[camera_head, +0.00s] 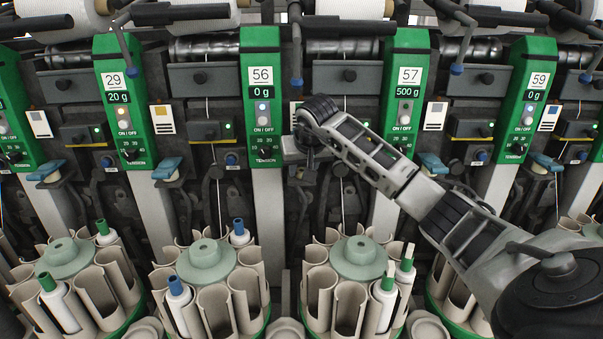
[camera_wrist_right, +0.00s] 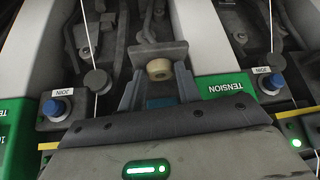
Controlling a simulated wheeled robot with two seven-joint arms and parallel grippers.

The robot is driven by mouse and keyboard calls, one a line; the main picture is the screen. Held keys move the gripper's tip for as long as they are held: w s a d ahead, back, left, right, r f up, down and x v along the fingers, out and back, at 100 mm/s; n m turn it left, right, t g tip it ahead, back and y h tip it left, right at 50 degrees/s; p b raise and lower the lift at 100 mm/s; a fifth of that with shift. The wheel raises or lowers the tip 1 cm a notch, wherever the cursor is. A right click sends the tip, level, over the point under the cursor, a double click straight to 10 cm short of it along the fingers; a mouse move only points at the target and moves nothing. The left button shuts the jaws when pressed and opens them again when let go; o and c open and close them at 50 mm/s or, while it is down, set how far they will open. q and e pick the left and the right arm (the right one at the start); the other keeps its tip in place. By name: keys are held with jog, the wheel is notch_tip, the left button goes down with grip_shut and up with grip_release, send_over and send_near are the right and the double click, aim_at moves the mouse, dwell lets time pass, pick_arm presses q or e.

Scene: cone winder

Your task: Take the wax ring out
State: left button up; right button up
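The wax ring (camera_wrist_right: 159,69), a small cream-coloured disc, shows in the right wrist view at a dark metal plate (camera_wrist_right: 158,52). My right gripper (camera_wrist_right: 160,76) is open, with one finger on each side of the ring. Small gaps seem to show between the fingers and the ring. My left gripper is not in view.
Green panels 56 (camera_head: 261,95) and 57 (camera_head: 407,95) flank the unit. Below stand round magazines with pale green hubs (camera_head: 358,257) and several bobbins (camera_head: 385,290). Blue JOIN buttons (camera_wrist_right: 56,109) and (camera_wrist_right: 272,83) and thin yarns are close to the gripper.

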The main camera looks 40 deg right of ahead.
jog(key=c, duration=0.4)
jog(key=shift+c, duration=0.2)
jog(key=shift+a+r, duration=0.1)
